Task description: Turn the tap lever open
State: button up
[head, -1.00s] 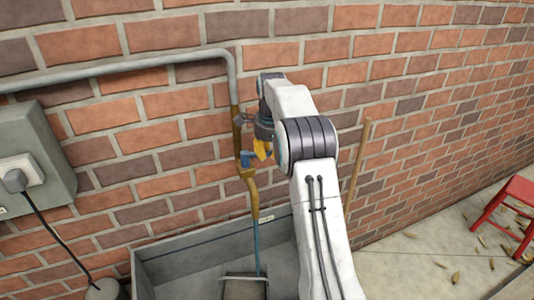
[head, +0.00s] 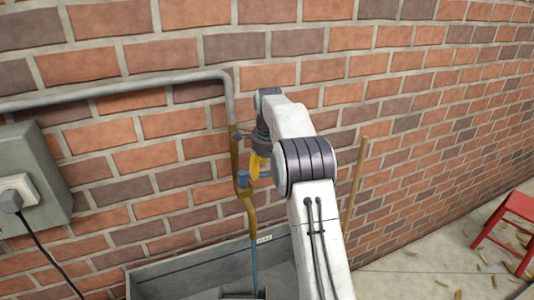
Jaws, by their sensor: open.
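The brass tap (head: 248,205) stands against the brick wall, under the grey pipe, with its spout over a grey trough. Its blue lever (head: 243,179) sticks out to the right at mid-height, roughly level. My gripper (head: 257,168) hangs from my white arm at the tap, its yellow finger pointing down. The finger overlaps the lever in the head view; I cannot tell whether they touch. The gripper is open. A thin blue strand (head: 255,258) runs down below the spout; I cannot tell if it is water.
The trough (head: 185,278) stands below the tap. A grey wall box (head: 30,170) with a plug and black cable is at left. A wooden stick (head: 356,185) leans on the wall behind my arm. A red stool (head: 505,225) stands at far right.

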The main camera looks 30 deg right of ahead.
notch_tip(320, 180, up, 10)
jog(key=s, duration=0.2)
jog(key=shift+a, duration=0.25)
dwell(0.3)
